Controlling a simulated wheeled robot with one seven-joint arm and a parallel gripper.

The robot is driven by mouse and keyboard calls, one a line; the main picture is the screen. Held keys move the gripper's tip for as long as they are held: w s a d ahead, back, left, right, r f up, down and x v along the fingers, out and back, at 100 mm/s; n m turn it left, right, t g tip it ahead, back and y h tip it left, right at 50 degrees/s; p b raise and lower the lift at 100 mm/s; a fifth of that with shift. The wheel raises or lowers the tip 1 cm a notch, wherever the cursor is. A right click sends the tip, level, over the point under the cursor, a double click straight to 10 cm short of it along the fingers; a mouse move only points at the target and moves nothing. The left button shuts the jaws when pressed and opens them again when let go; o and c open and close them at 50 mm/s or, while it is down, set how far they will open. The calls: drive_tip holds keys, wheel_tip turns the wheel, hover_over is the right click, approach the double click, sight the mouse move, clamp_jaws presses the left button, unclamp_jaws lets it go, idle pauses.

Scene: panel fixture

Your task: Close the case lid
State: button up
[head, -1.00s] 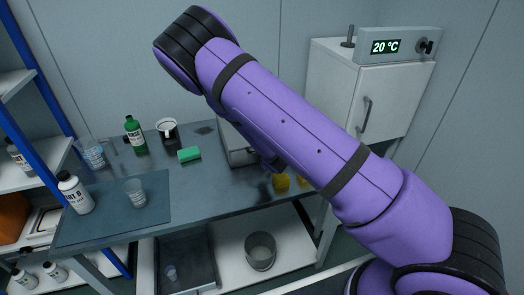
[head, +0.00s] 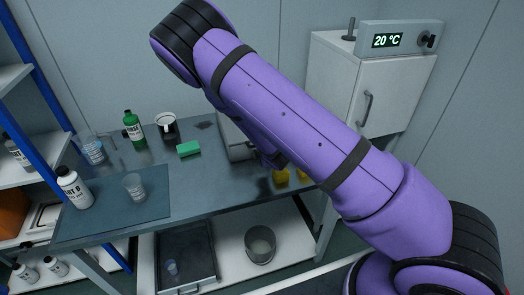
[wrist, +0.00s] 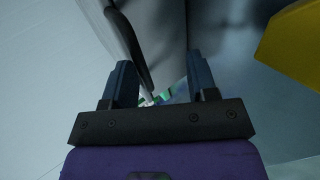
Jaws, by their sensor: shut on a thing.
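The grey case (head: 238,150) stands at the back of the bench in the head view, mostly hidden behind my purple arm. How far its lid is open cannot be made out there. In the wrist view my gripper (wrist: 160,82) has its two dark fingers apart, with a thin thing held between them. That thing looks like part of the case lid, where a dark curved bar (wrist: 127,42) runs down beside a grey panel (wrist: 163,35). The exact contact is hard to see. In the head view my gripper is hidden behind the arm.
A yellow thing (wrist: 295,45) is close at the right in the wrist view. On the bench are a green block (head: 188,148), a green bottle (head: 133,130), a mug (head: 167,125), a clear cup (head: 134,187) and a white bottle (head: 74,188). A white cabinet (head: 345,90) stands at right.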

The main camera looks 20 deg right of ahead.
drive_tip(key=v, duration=1)
drive_tip(key=s+d+r+m+g, duration=0.1)
drive_tip(key=s+d+r+m, duration=0.2)
drive_tip(key=r, duration=0.5)
drive_tip(key=s+r+m+g, duration=0.2)
drive_tip(key=r+m, duration=0.3)
drive_tip(key=r, duration=0.2)
drive_tip(key=s+d+r+m+g, duration=0.1)
drive_tip(key=s+d+r+m, duration=0.2)
drive_tip(key=r, duration=0.5)
drive_tip(key=s+r+m+g, duration=0.1)
drive_tip(key=s+r+m, duration=0.2)
drive_tip(key=s+r, duration=0.4)
drive_tip(key=s+d+r+m, duration=0.1)
drive_tip(key=s+r+m, duration=0.3)
drive_tip(key=s, duration=1)
wheel_tip(320, 180, up, 3)
drive_tip(key=shift+s+f+g, duration=0.1)
drive_tip(key=shift+s+g, duration=0.2)
drive_tip(key=shift+g, duration=0.1)
